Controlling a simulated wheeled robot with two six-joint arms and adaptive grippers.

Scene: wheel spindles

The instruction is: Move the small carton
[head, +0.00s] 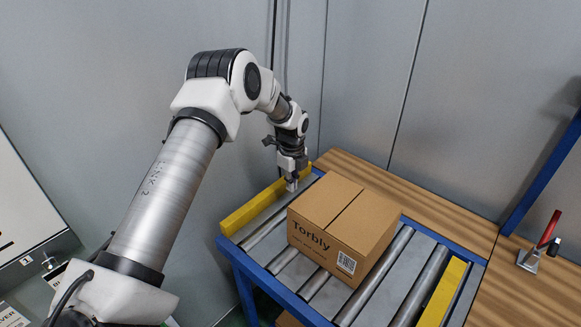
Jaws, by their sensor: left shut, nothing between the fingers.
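A closed brown carton (322,236) marked "Torbly", with a barcode label on its front, sits flat on the rollers of a blue-framed conveyor (272,258). My left gripper (292,186) is at the back left of the carton, above the rollers near the far end of the left yellow rail. It is shut with nothing in it. From this view I cannot tell whether it touches the carton's far side. My right gripper is out of view.
Yellow rails (262,205) run along the conveyor's left and right sides. A wooden bench top (440,205) lies behind and to the right. A red-handled clamp (540,245) stands on it at the right. Bare rollers lie in front of the carton.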

